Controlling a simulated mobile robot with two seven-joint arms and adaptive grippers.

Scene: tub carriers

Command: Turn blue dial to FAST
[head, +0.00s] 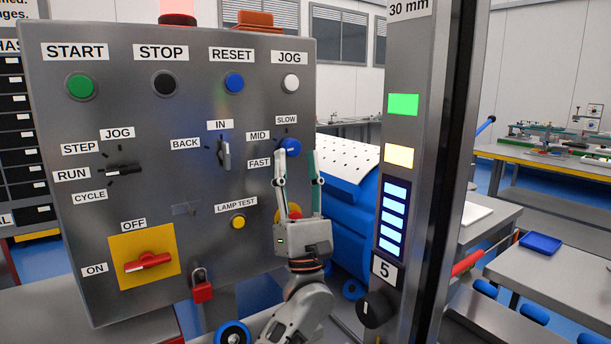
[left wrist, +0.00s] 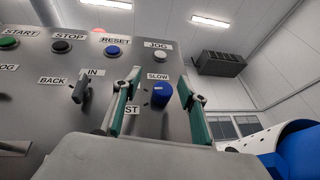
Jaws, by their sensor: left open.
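The blue dial (head: 290,146) is on the grey panel, with SLOW above it, MID at its upper left and FAST at its lower left. My left gripper (head: 298,158) is open in front of the panel, fingers pointing up, and its tips overlap the dial's lower part in the head view. In the left wrist view the dial (left wrist: 162,98) appears between the two open fingers (left wrist: 159,76), with a gap on each side. A small light mark shows on the dial, but I cannot tell which label it points to. My right gripper is out of view.
Left of the dial are a grey IN/BACK selector (head: 224,154) and a yellow lamp-test button (head: 238,222). A red-and-yellow button (head: 280,216) is partly behind my gripper. A grey column (head: 406,130) with lit panels stands close on the right.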

